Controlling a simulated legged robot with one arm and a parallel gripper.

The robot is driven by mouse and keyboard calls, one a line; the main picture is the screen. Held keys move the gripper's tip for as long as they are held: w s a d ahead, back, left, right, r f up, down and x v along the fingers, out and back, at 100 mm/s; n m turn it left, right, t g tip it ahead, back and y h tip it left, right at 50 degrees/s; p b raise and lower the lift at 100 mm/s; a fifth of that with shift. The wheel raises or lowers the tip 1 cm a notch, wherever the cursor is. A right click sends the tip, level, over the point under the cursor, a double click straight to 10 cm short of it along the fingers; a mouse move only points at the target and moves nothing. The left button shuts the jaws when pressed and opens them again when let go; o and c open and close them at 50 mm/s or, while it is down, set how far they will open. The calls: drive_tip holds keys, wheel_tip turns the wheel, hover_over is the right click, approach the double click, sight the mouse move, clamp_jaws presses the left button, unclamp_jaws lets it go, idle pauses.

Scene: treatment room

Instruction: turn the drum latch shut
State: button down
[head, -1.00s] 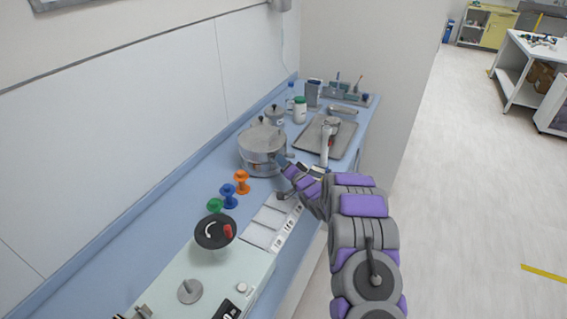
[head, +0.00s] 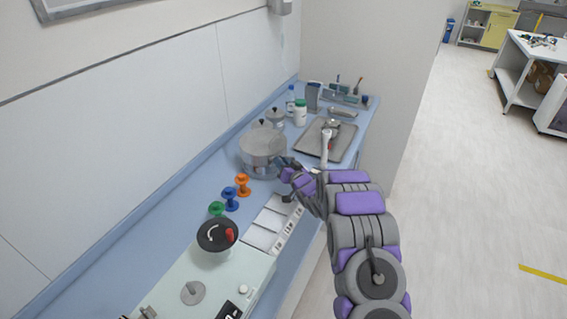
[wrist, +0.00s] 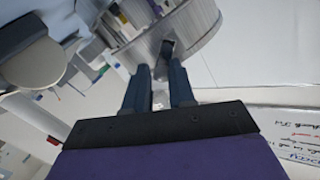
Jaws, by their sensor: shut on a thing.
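The metal drum (head: 262,153) stands on the blue counter, upright, with my gripper (head: 282,162) at its right side. In the wrist view the drum's curved wall (wrist: 200,28) fills the top middle. A small dark latch part (wrist: 167,47) shows on the wall, just beyond my fingertips. My gripper (wrist: 159,75) has its two dark fingers closed on a narrow grey piece of the latch between them. The fingers hide much of the latch, so I cannot tell its exact angle.
Orange (head: 242,184), blue (head: 230,198) and green (head: 216,209) spools stand left of my arm. A device with a black dial (head: 216,234) is at the front. A metal tray (head: 340,147) lies right of the drum. Smaller lidded canisters (head: 275,114) and bottles stand behind it.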

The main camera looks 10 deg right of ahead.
drive_tip(key=n, duration=0.2)
drive_tip(key=a+r+n, duration=0.1)
drive_tip(key=n, duration=0.1)
drive_tip(key=shift+h+b, duration=0.3)
drive_tip(key=shift+b, duration=0.05)
drive_tip(key=n+b, duration=0.1)
drive_tip(key=a+n+b, duration=0.1)
drive_tip(key=n, duration=0.1)
drive_tip(key=shift+s+h, duration=0.2)
drive_tip(key=shift+h, duration=0.1)
drive_tip(key=shift+a+r+n+b, duration=0.1)
drive_tip(key=shift+a+n+b, duration=0.1)
drive_tip(key=shift+n+b, duration=0.6)
drive_tip(key=shift+n+h, duration=0.3)
drive_tip(key=shift+n, duration=0.1)
drive_tip(key=c, duration=1.4)
unclamp_jaws()
drive_tip(key=shift+a, duration=0.1)
drive_tip(key=o, duration=0.3)
drive_tip(key=shift+w+a, duration=0.1)
drive_tip(key=shift+a, duration=0.05)
drive_tip(key=shift+o, duration=0.2)
